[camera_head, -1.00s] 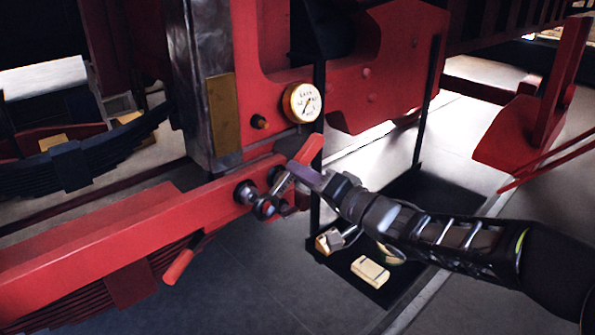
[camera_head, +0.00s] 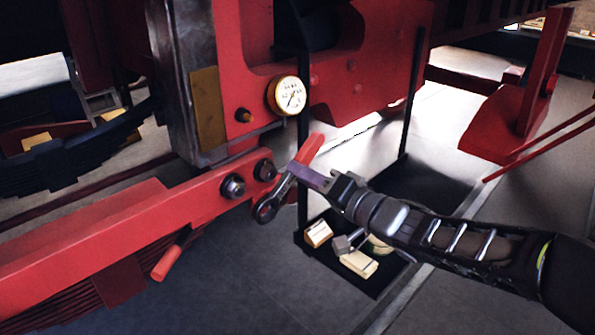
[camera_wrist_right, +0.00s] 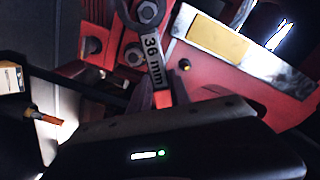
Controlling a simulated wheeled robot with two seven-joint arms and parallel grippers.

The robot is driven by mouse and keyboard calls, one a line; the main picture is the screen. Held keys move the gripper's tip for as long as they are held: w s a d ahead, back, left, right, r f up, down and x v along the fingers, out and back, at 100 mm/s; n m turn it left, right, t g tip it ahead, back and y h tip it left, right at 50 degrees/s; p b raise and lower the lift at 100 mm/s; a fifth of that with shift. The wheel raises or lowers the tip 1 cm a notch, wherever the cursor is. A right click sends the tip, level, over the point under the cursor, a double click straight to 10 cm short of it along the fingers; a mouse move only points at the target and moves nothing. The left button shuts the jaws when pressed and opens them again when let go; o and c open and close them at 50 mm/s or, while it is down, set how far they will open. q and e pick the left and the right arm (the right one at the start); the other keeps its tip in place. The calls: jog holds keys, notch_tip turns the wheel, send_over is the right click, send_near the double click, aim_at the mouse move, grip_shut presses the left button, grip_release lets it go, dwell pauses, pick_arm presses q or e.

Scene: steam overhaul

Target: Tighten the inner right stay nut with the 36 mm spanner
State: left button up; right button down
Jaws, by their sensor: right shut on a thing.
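The 36 mm spanner (camera_head: 270,207) has a grey ring end and a red handle (camera_head: 309,149). My right gripper (camera_head: 321,179) is shut on its shank. The ring end hangs at the lower left, in front of the red beam's end, apart from the nuts in the head view. Two dark stay nuts sit on the beam, one to the left (camera_head: 233,187) and one to the right (camera_head: 265,170); which is the inner right one I cannot tell. The wrist view shows the spanner's "36 mm" label (camera_wrist_right: 153,62) beyond my fingers. My left gripper is not in view.
The red beam (camera_head: 110,218) runs to the lower left, with another red handle (camera_head: 166,262) below it. A gauge (camera_head: 287,96) is above the nuts. A dark tray (camera_head: 372,284) with small boxes lies on the floor below my right arm.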

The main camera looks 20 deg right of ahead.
aim_at(280, 189)
jog(key=shift+r, duration=0.1)
jog(key=a, duration=0.2)
jog(key=s+a+b, duration=0.1)
jog(key=a, duration=0.1)
jog(key=s+a+b, duration=0.1)
jog(key=shift+s+a, duration=0.15)
jog(key=shift+a, duration=0.25)
jog(key=s+a+b, duration=0.2)
jog(key=a+b, duration=0.3)
jog(key=a, duration=0.2)
jog(key=shift+s+b, duration=0.3)
jog(key=shift+s, duration=0.1)
jog(key=shift+a, duration=0.1)
